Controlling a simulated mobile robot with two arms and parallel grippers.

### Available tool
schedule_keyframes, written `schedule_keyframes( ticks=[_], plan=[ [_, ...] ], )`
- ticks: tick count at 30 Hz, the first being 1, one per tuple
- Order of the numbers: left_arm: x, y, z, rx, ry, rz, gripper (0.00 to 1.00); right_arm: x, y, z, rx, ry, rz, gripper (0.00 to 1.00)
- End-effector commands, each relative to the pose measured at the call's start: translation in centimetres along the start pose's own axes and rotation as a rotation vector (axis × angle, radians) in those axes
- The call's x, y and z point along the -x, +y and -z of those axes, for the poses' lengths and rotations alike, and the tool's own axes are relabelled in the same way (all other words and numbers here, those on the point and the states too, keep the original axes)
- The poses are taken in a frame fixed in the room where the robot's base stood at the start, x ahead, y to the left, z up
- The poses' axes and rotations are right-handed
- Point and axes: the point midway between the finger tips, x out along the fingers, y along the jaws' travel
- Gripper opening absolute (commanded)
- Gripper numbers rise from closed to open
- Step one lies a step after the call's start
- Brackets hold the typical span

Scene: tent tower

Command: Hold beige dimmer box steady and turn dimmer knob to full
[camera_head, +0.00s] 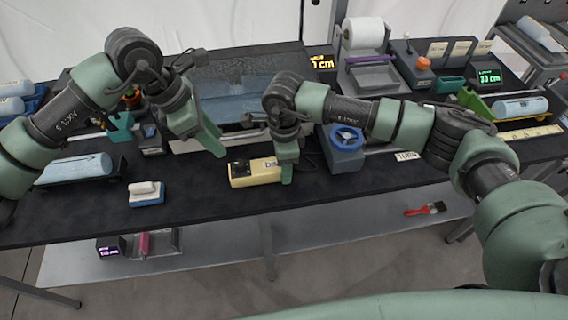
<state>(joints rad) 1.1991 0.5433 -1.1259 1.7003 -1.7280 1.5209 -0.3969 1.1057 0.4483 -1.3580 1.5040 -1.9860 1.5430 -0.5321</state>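The beige dimmer box (266,173) lies on the dark bench top near its front edge, in the middle of the head view. A dark dimmer knob (240,166) sits on its left part, and a small label is on its right part. My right gripper (287,170) points down at the box's right end, with a green finger in front of that end. Whether it grips the box is hidden. My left gripper (218,148) is above and to the left of the box, apart from the knob. Its finger gap does not show clearly.
A blue handwheel (346,137) on a grey block stands right of the box. A white-and-blue block (146,193) lies at the front left, near a blue cylinder (75,169). A clear-fronted tank (245,90) stands behind. The front bench strip is mostly free.

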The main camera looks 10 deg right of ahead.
Motion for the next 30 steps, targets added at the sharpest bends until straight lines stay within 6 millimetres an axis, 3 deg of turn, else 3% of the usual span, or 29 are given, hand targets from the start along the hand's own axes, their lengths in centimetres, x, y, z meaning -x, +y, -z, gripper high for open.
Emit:
schedule_keyframes(
  ticks=[5, 11, 30],
  plan=[
    [0.0, 0.0, 0.0, 0.037, 0.000, 0.001, 0.46, 0.0, 0.0, 0.0, 0.000, 0.000, 0.000, 0.01],
    [0.3, 0.4, -0.1, 0.348, 0.001, 0.014, 0.46, 0.0, 0.0, 0.0, -0.001, 0.000, 0.000, 0.01],
    [1.6, 1.6, 0.0, 2.053, 0.094, 0.070, 0.46, 0.1, 0.0, 0.0, -0.001, -0.001, 0.001, 0.01]
  ],
)
